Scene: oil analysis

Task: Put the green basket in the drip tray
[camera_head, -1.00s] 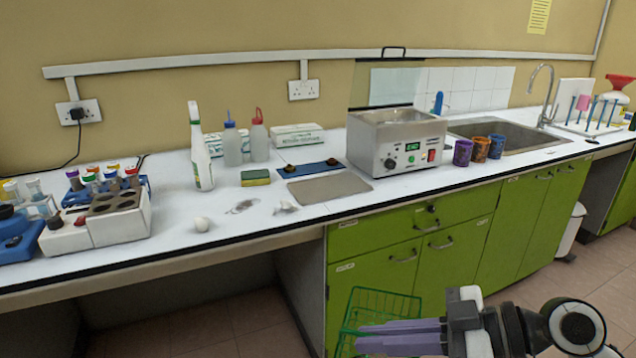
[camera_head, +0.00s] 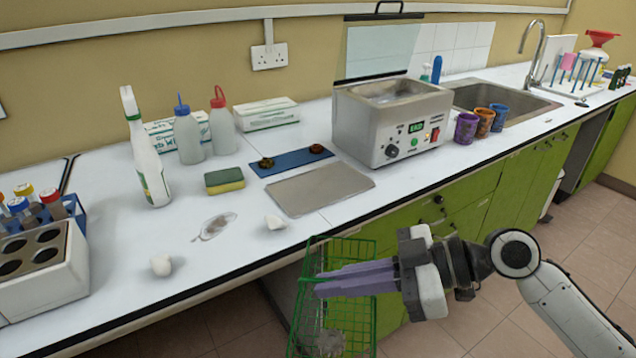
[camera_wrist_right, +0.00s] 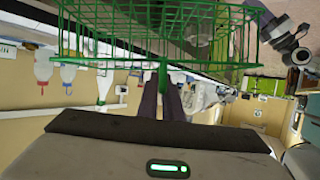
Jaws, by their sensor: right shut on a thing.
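The green wire basket (camera_head: 342,325) hangs in front of the counter's front edge, its rim about level with the worktop. A pale, crumpled-looking item shows at its bottom. My right gripper (camera_head: 318,283) comes in from the right with its purple fingers shut on the basket's green handle. In the right wrist view, the basket (camera_wrist_right: 225,40) is beyond the fingers (camera_wrist_right: 163,95), with its handle between them. The flat grey metal plate (camera_head: 320,189), which looks like the drip tray, lies on the worktop left of the heated bath. My left gripper is out of view.
The metal bath (camera_head: 392,120) with its lid raised stands behind the tray. A blue mat (camera_head: 291,161) and a sponge (camera_head: 224,180) lie behind and left of it. Bottles (camera_head: 188,135) stand farther back. The tray is bare.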

